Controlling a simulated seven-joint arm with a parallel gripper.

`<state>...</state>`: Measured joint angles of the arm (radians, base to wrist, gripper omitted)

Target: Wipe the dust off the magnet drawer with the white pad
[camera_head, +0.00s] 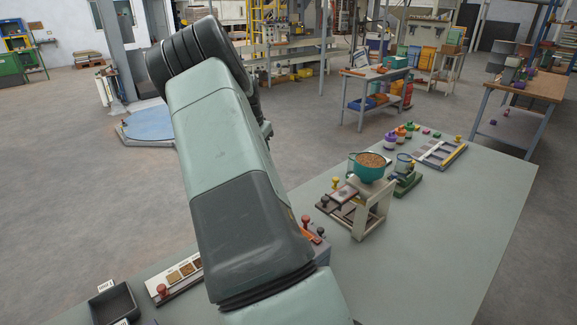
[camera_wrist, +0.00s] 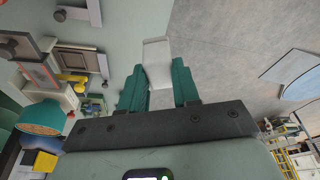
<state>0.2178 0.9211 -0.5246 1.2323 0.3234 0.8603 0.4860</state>
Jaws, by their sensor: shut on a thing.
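In the wrist view, my gripper (camera_wrist: 160,84) has its teal fingers closed on the white pad (camera_wrist: 157,61), which sticks out beyond the fingertips. The pad is clear of other things in that view. What looks like the magnet drawer, a brown-grey framed plate (camera_wrist: 82,60), is left of the gripper; it also shows in the head view at the base of the filler stand (camera_head: 338,206). I cannot make out dust on it. My own arm hides the gripper and the pad in the head view.
The teal bowl of grain (camera_head: 370,170) tops the cream stand (camera_head: 372,212) beside the drawer. Yellow and dark knobs rise close by. A sample board (camera_head: 178,276) and black tray (camera_head: 115,304) lie at lower left. The grey table's (camera_head: 455,225) right side is clear.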

